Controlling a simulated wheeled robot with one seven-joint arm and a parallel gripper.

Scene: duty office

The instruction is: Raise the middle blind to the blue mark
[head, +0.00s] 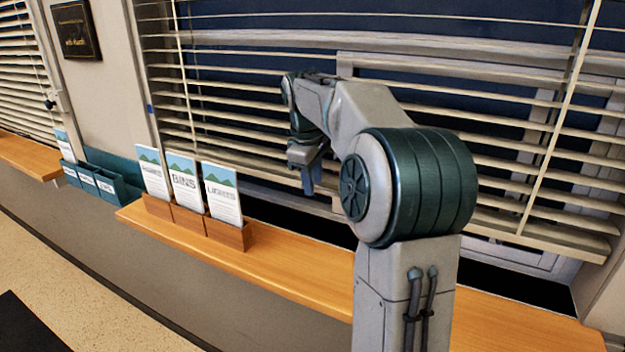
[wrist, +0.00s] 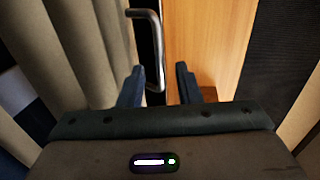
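The middle blind (head: 240,92) has pale slats and hangs low over the window, slightly above the sill. A small blue mark (head: 150,108) shows on the window's left edge, beside the slats. My gripper (head: 308,184) is in front of the blind's lower part, fingers pointing down in the head view. In the wrist view my gripper (wrist: 160,72) is open. A bent metal handle (wrist: 153,40) beside the pale slats (wrist: 78,50) reaches between its fingers; contact cannot be told. The handle is not discernible in the head view, and my arm hides part of the blind.
The wooden sill (head: 285,272) runs below the blind and shows in the wrist view (wrist: 210,45). Wooden leaflet holders (head: 228,235) with several leaflets stand on its left end. A teal holder (head: 95,183) and another blind (head: 20,85) are further left.

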